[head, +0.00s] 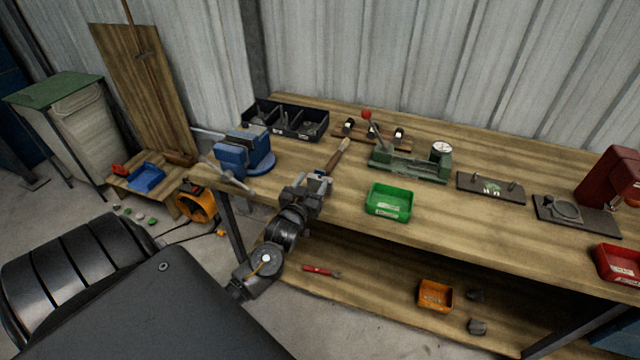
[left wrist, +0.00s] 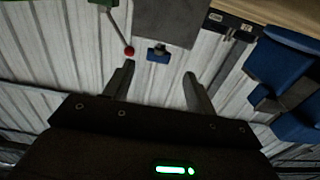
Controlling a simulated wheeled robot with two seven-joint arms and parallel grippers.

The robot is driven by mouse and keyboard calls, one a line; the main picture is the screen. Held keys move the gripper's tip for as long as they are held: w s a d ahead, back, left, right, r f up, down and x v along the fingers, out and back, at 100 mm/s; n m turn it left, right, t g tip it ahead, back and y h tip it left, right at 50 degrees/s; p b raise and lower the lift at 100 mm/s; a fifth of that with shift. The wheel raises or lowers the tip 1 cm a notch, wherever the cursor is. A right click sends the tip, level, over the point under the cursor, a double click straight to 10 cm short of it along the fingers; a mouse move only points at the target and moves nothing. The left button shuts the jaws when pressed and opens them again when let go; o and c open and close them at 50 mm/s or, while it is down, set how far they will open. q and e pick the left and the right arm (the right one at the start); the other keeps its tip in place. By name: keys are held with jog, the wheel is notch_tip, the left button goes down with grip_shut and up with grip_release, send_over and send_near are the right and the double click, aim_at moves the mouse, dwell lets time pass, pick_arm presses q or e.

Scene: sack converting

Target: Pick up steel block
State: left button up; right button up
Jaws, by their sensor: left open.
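My left gripper (head: 317,184) is open and empty over the front edge of the workbench, between the blue vise and the green bin. In the left wrist view its two fingers (left wrist: 158,70) are spread apart. A plain grey flat-faced block (left wrist: 172,22), which looks like the steel block, shows beyond the fingertips at the top of that view. A small blue piece (left wrist: 158,55) shows between the block and the fingers. In the head view my gripper seems to hide the block. My right gripper is not in view.
On the bench (head: 300,228) are the blue vise (head: 238,158), black bins (head: 290,122), a wooden handle (head: 338,154), a green bin (head: 389,202) and a green lever tool (head: 408,164).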

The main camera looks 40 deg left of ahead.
aim_at(319, 171)
pick_arm(q)
jog(key=x, duration=0.2)
jog(key=shift+w+a+f, duration=0.1)
jog(key=shift+w, duration=0.15)
jog(key=shift+w+p, duration=0.15)
jog(key=shift+p, duration=0.2)
jog(key=p+x, duration=0.1)
jog(key=x, duration=0.4)
jog(key=shift+p, duration=0.35)
jog(key=shift+c, duration=0.5)
grip_shut()
